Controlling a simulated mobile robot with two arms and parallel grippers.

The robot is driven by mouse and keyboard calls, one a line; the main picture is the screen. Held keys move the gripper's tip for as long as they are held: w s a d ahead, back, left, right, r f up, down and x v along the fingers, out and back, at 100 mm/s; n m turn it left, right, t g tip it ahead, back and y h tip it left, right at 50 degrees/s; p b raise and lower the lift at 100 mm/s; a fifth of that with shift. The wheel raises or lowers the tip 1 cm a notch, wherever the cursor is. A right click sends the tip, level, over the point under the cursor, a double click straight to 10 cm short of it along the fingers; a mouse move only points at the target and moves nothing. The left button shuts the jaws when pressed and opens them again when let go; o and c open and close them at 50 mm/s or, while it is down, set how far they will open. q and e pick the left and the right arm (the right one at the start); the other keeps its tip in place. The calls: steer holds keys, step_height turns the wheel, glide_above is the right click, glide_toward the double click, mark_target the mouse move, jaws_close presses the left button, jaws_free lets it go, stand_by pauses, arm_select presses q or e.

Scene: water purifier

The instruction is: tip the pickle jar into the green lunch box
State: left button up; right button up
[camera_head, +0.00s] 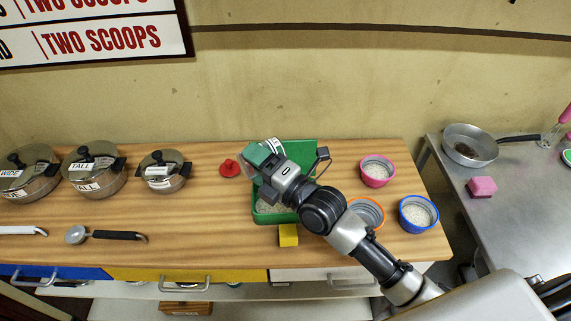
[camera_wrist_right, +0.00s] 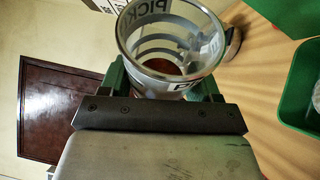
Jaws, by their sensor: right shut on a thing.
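The pickle jar (camera_wrist_right: 172,38) is clear glass with a white label reading "PICK", and its rim is open with no lid. My right gripper (camera_head: 266,166) is shut around the jar; the jar's label (camera_head: 276,146) shows beside it in the head view. Its exact tilt is hard to tell. The green lunch box (camera_head: 302,152) is open on the wooden counter, below and behind my right gripper, with pale grains (camera_head: 268,207) inside. My arm hides much of the box. A green wall of it shows at the right of the wrist view (camera_wrist_right: 297,85). My left gripper is out of view.
A red lid-like piece (camera_head: 229,168) lies left of the box, and a yellow block (camera_head: 289,235) is in front. Pink (camera_head: 376,182), orange (camera_head: 376,206) and blue (camera_head: 408,225) bowls stand right. Lidded pots (camera_head: 99,185) and a scoop (camera_head: 76,235) are left.

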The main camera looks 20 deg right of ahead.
mark_target(269, 148)
steer(key=shift+w+d+r+m+t, duration=0.1)
steer(key=shift+d+r+m+t, duration=0.15)
steer(key=shift+m, duration=0.45)
steer(key=shift+s+d+r+m+t, duration=0.1)
steer(key=shift+r+m+t, duration=0.25)
steer(key=shift+m, duration=0.35)
steer(key=shift+w+d+r+m+t, duration=0.1)
steer(key=shift+d+r+m+t, duration=0.2)
steer(key=shift+m, duration=0.4)
stand_by(0.3)
steer(key=shift+w+d+r+m+t+h+p, duration=0.1)
steer(key=shift+d+r+m+t+h+p, duration=0.2)
steer(key=shift+m, duration=0.55)
steer(key=shift+w+d+r+m+t+h+p, duration=0.15)
steer(key=shift+d+r+m+t, duration=0.15)
steer(key=shift+m, duration=0.5)
steer(key=shift+s+d+r+m+t+h+p, duration=0.15)
steer(key=shift+d+m+t+h, duration=0.2)
steer(key=shift+m, duration=0.5)
stand_by(0.5)
steer(key=shift+w+a, duration=0.1)
steer(key=shift+a, duration=0.05)
